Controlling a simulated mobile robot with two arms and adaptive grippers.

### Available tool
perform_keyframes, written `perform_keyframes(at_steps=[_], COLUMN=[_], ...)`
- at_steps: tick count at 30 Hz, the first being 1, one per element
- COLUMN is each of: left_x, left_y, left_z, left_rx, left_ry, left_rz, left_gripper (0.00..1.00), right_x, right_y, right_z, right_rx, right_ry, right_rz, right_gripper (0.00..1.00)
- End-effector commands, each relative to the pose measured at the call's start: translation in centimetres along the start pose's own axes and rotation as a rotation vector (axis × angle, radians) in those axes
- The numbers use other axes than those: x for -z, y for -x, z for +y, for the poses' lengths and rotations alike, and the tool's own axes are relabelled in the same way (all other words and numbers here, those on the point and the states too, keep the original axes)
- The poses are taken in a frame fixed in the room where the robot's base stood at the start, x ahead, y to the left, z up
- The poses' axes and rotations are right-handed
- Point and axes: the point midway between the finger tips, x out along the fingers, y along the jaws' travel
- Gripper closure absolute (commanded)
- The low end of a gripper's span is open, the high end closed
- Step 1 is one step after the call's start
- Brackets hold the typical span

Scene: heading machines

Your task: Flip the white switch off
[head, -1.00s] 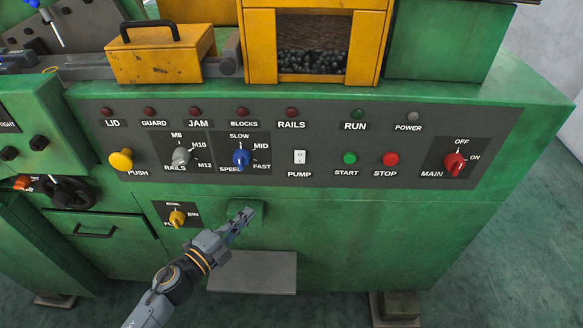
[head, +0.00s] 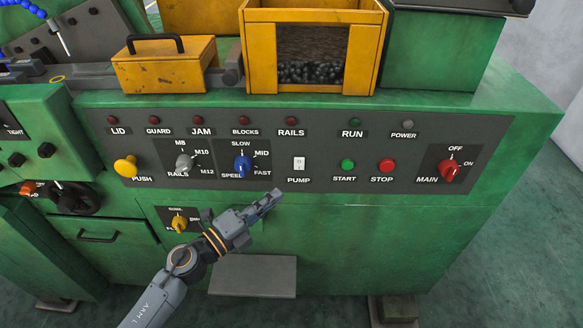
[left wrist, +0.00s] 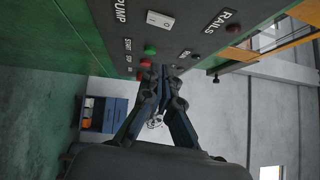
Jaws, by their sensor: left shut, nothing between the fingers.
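The white switch (head: 299,163) is a small rocker on the grey control panel, just above the PUMP label. It also shows in the left wrist view (left wrist: 160,20), near the top of the picture; its on or off position is too small to tell. My left gripper (head: 276,194) is shut and empty. It is below and slightly left of the switch, apart from it. In the left wrist view its fingers (left wrist: 163,72) come together below the switch and the green START button (left wrist: 150,50). My right gripper is in neither view.
The red STOP button (head: 387,166) and red MAIN knob (head: 450,168) are right of the switch. The blue SPEED knob (head: 242,165) is to its left. A yellow bin (head: 258,50) with dark pieces stands above the panel. The green front below is mostly clear.

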Motion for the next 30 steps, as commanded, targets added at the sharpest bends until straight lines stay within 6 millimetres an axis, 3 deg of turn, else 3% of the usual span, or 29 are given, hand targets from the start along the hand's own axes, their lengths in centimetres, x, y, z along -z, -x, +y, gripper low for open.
perform_keyframes(at_steps=[6, 12, 18, 30], left_x=[0.0, -1.6, -2.7, -2.8], left_y=[-5.0, -7.7, -8.7, -8.9], left_z=[-0.3, -0.1, 0.0, -0.1], left_rx=[0.003, 0.001, -0.001, -0.001], left_ry=[0.002, 0.0, 0.001, 0.002], left_rz=[-0.001, -0.001, -0.001, 0.0], left_gripper=[1.0, 1.0, 1.0, 1.0], right_x=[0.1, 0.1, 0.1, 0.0], right_y=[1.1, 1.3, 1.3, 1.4], right_z=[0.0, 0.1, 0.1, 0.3], right_rx=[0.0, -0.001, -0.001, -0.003], right_ry=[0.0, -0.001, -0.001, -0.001], right_rz=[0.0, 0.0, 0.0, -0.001], right_gripper=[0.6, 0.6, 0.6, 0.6])
